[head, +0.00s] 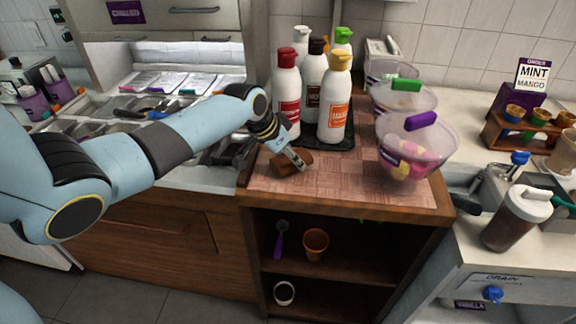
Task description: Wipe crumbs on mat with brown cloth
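A small brown cloth (283,166) lies bunched on the left part of the patterned reddish-brown mat (345,188). The mat covers the top of a wooden cabinet. My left gripper (300,165) reaches in from the left, with its fingertips at the cloth and cloth showing on both sides of them. I cannot tell from this view whether the fingers are closed on it. I cannot make out any crumbs on the mat at this size. My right gripper is not in view.
Several sauce bottles (335,105) stand on a dark tray (343,143) behind the cloth. Clear bowls (440,150) with coloured handles stand on the right, the front one holding pink and yellow pieces. The mat's front middle is clear. Open shelves (345,272) lie below.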

